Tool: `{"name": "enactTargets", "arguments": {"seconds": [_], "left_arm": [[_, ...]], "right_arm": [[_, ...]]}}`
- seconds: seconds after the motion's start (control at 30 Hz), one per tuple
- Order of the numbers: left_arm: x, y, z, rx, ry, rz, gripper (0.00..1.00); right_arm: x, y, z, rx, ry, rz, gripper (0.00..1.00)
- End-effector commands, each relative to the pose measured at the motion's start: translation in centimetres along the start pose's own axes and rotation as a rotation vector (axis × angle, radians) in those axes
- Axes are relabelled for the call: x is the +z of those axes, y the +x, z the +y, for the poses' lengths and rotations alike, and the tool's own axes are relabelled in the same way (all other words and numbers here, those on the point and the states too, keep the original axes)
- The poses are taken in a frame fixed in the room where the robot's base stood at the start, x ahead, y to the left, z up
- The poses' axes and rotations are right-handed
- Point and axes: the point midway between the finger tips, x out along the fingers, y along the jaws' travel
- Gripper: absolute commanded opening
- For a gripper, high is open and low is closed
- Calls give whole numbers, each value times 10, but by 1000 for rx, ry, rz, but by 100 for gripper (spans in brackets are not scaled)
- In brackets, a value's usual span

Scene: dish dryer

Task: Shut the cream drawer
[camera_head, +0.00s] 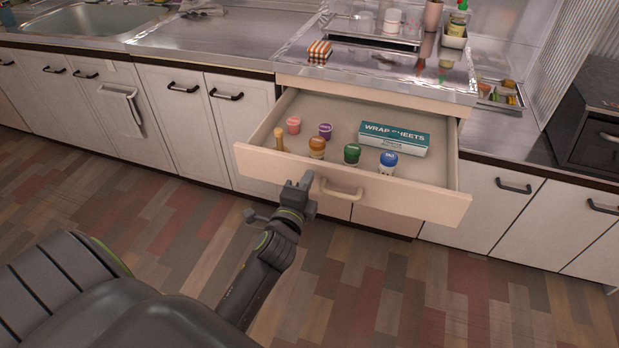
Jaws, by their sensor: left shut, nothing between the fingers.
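The cream drawer (415,197) is pulled well out from under the steel counter in the camera_head view. Its front panel carries a cream bar handle (342,191). Inside stand several small jars with coloured lids, among them a green one (352,154) and a blue one (388,161), and a teal and white wrap sheets box (394,138). My left gripper (303,183) is shut and empty at the drawer's front panel, left of the handle. Whether it touches the panel I cannot tell. My right gripper is not in view.
The counter above holds a striped block (319,52) and a rack (375,42) with jars. A sink (85,20) is at the far left, a dark appliance (590,125) at the right. White cabinets are closed. The wooden floor (400,290) before the drawer is clear.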

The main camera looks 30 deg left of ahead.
Motion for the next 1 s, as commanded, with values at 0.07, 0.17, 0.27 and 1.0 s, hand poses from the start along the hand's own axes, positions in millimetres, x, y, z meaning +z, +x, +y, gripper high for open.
{"name": "enactTargets", "arguments": {"seconds": [0.07, 0.17, 0.27, 1.0], "left_arm": [[0, 9, 1, -1, 1, 1, 0], [0, 15, 1, 0, 2, 1, 0], [0, 18, 0, 1, 1, 1, 0], [0, 60, 0, -3, 3, 0, 0]], "right_arm": [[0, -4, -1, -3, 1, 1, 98], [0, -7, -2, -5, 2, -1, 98], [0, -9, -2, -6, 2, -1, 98], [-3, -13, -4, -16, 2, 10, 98]]}}
